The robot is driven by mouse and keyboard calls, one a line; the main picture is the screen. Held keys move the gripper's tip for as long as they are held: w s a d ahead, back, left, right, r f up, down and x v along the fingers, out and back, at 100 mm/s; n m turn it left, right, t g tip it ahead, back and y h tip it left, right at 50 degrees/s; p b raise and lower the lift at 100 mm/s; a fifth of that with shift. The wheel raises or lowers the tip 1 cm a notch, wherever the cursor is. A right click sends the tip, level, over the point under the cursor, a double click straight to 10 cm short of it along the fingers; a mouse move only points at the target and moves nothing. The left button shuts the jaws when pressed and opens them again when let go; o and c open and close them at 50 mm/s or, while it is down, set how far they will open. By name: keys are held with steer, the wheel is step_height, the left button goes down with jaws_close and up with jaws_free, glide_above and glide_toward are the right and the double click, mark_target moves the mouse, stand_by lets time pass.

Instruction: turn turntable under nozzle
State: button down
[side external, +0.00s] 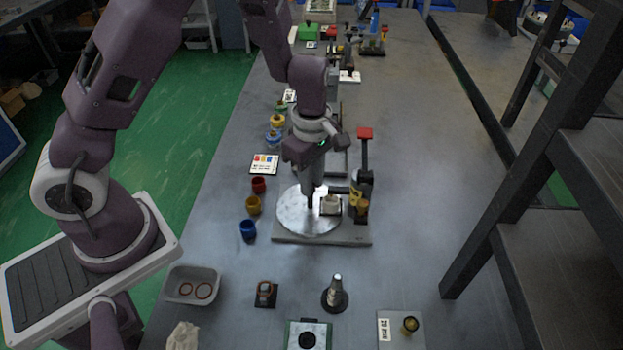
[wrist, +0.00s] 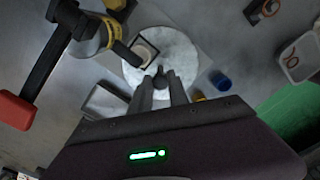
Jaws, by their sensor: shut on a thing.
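The turntable (side external: 292,217) is a round silver disc on a grey base plate; it also shows in the wrist view (wrist: 186,52). My gripper (side external: 310,205) points down over the disc. In the wrist view my gripper (wrist: 160,80) is shut on a small dark peg (wrist: 160,70) standing on the disc. A small pale block (side external: 330,206) sits at the disc's right side; from the wrist it looks like a dark square with a tan round top (wrist: 146,54). The nozzle (wrist: 124,52), dark with a yellow-banded body (wrist: 98,36), reaches over the disc's edge beside the block.
A red-ended lever (side external: 365,133) stands behind the nozzle stand. Red (side external: 259,184), yellow (side external: 253,205) and blue (side external: 248,229) cups stand left of the disc. The bench right of the base is clear.

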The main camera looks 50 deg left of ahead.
steer(key=c, duration=1.3)
jaws_free()
steer(key=shift+o, duration=0.2)
steer(key=shift+r, duration=0.15)
step_height(320, 180, up, 7)
steer(key=shift+f, duration=0.15)
